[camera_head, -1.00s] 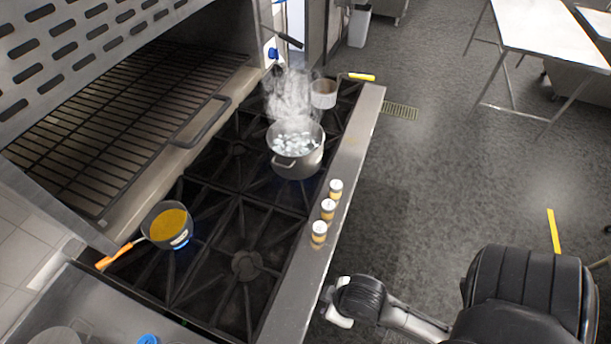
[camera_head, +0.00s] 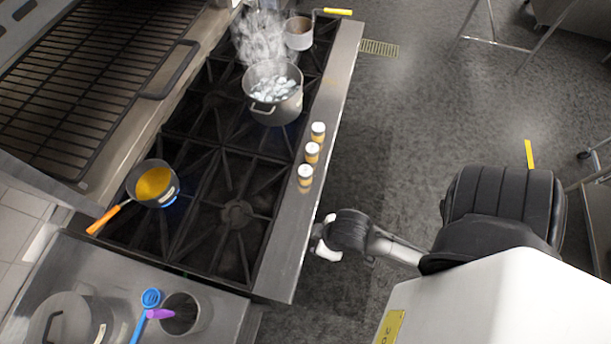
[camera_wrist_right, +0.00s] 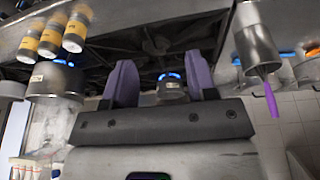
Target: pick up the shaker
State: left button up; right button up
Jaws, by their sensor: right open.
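Three small shakers with white lids and yellow-brown bodies stand in a row on the stove's steel front ledge: the far shaker (camera_head: 318,132), the middle shaker (camera_head: 312,153) and the near shaker (camera_head: 305,178). In the right wrist view they appear at the upper left, beside the fingers: one (camera_wrist_right: 77,28), another (camera_wrist_right: 50,38) and a third (camera_wrist_right: 28,45). My right gripper (camera_head: 324,241) is beside the ledge's outer edge, nearer than the shakers. Its purple fingers (camera_wrist_right: 161,76) are open and empty, apart from the shakers. My left gripper is not in view.
A steaming pot (camera_head: 277,107), a smaller pot (camera_head: 299,40) and an orange-handled pan (camera_head: 137,196) stand on the stove (camera_head: 228,160). A steel container (camera_head: 187,318) with a purple-ended utensil stands on the near counter.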

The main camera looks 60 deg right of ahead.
jog(key=o, duration=0.6)
jog(key=shift+d, duration=0.15)
jog(key=shift+f, duration=0.1)
